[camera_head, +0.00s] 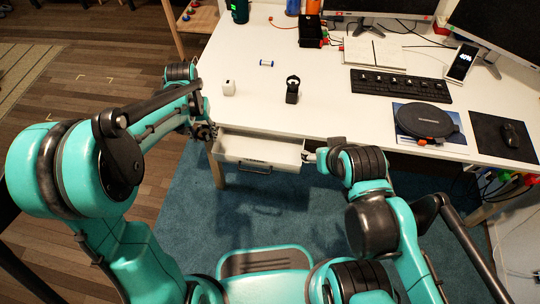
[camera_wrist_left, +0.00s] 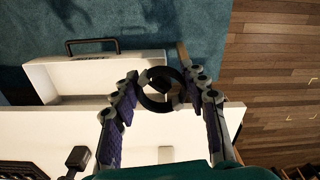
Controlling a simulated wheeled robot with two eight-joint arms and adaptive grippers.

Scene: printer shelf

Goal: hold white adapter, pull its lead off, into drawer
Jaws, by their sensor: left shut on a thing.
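The white adapter (camera_head: 229,88) stands upright on the desk's left part, apart from both grippers; its pale top edge shows in the left wrist view (camera_wrist_left: 165,154). My left gripper (camera_head: 203,131) is beside the desk's front left corner. In the left wrist view its fingers (camera_wrist_left: 160,90) are closed on a black ring (camera_wrist_left: 146,101), which looks like the coiled lead. The white drawer (camera_head: 230,146) is pulled out under the desk, just right of my left gripper; it also shows in the left wrist view (camera_wrist_left: 90,78). My right gripper (camera_head: 313,156) is by the drawer's right side; its fingers are mostly hidden.
A black watch stand (camera_head: 292,90) and a small blue-white battery-like item (camera_head: 266,63) stand near the adapter. A keyboard (camera_head: 400,85), a round black pad (camera_head: 425,121) and a mouse (camera_head: 511,134) occupy the right. The desk's front left is clear.

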